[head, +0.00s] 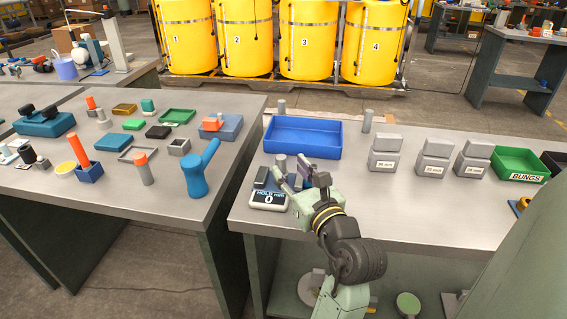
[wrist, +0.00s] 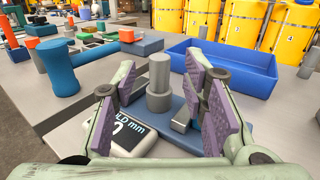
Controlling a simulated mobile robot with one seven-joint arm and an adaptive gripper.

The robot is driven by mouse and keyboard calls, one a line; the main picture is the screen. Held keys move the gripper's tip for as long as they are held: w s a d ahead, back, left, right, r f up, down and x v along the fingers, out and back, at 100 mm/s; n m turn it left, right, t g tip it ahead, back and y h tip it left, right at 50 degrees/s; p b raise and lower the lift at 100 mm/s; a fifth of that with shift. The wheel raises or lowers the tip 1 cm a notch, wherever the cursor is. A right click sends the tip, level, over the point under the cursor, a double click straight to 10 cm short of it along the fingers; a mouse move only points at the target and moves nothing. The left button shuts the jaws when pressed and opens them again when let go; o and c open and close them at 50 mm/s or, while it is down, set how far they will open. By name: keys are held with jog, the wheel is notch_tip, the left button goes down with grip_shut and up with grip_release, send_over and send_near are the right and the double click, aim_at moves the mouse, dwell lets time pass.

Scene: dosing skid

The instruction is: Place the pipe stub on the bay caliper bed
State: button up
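A grey cylinder (wrist: 159,75), which looks like the pipe stub, stands upright on a slightly wider grey round piece over the blue-grey caliper bed (wrist: 180,138). I cannot tell whether the two grey parts are one piece. It also shows in the head view (head: 281,162). The caliper display (head: 268,198) reads "HOLD mm" and 0, and sits at the front left of the bed. My gripper (wrist: 160,82) is open, its purple pads on either side of the cylinder, with visible gaps. In the head view my gripper (head: 294,174) partly hides the bed.
A blue tray (head: 303,153) lies just behind the caliper. Other grey cylinders stand behind it (head: 282,106) and to its right (head: 367,121). Labelled grey blocks (head: 384,161) and a green bungs bin (head: 520,176) stand right. A gap separates the cluttered left table (head: 110,198).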

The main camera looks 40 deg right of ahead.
jog(key=v, duration=0.6)
jog(key=shift+b, duration=0.35)
jog(key=shift+w, duration=0.1)
